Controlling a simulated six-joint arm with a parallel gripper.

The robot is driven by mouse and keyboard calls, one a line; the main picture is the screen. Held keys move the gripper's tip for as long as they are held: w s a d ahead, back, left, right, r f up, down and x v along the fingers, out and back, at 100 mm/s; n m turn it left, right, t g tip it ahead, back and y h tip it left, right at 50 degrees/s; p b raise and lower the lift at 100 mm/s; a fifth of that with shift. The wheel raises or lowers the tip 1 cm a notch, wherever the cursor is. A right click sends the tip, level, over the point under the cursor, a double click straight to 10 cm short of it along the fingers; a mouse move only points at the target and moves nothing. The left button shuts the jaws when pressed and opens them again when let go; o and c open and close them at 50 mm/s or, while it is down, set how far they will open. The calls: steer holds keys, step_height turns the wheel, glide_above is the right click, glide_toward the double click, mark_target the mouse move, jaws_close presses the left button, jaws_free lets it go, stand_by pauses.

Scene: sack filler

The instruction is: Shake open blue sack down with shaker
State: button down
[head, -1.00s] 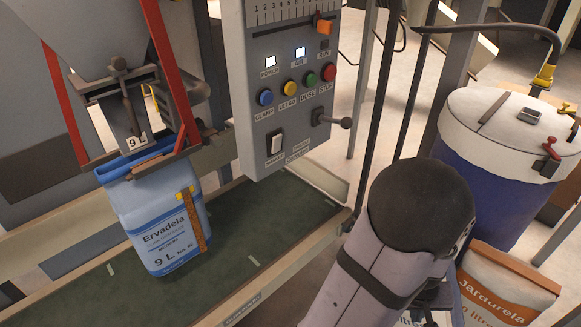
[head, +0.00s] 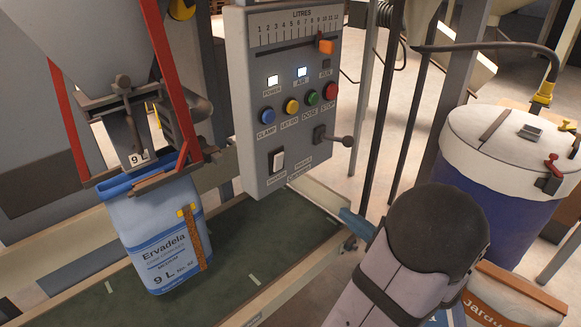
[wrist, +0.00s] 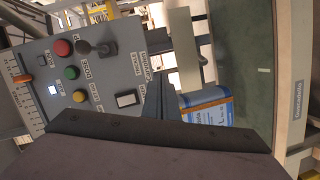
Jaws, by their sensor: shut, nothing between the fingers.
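The blue sack (head: 150,225), labelled Ervadela 9 L, is upright under the filling spout, its top edge around the spout's lower end. Its inside is hidden. Part of it shows in the wrist view (wrist: 208,106). The shaker switch (head: 277,159) is a white rocker low on the grey control panel; it also shows in the wrist view (wrist: 126,99). My gripper (head: 352,217) is shut and empty, right of and below the panel in the head view. In the wrist view its blue-grey fingertips (wrist: 157,100) appear beside the rocker, apart from the sack.
The grey panel (head: 245,120) carries blue, yellow, green and red buttons, an orange slider (head: 325,46) and a lever (head: 335,139) beside the rocker. A dark green conveyor belt (head: 245,265) runs below. A lidded blue drum (head: 490,205) and a Jardurela sack (head: 505,300) stand right.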

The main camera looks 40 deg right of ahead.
steer(key=a+r+n+t+y, duration=0.3)
steer(key=a+r+n+t, duration=0.1)
steer(key=r, duration=0.4)
steer(key=shift+w+a+n+y, duration=0.3)
steer(key=shift+a+n, duration=0.55)
steer(key=shift+n, duration=0.35)
steer(key=shift+w, duration=0.1)
steer(key=p, duration=0.5)
glide_toward(280, 159)
steer(key=w, duration=0.2)
steer(key=w+r, duration=0.1)
steer(key=w, duration=0.2)
steer(key=shift+w+p, duration=0.45)
steer(key=shift+w, duration=0.25)
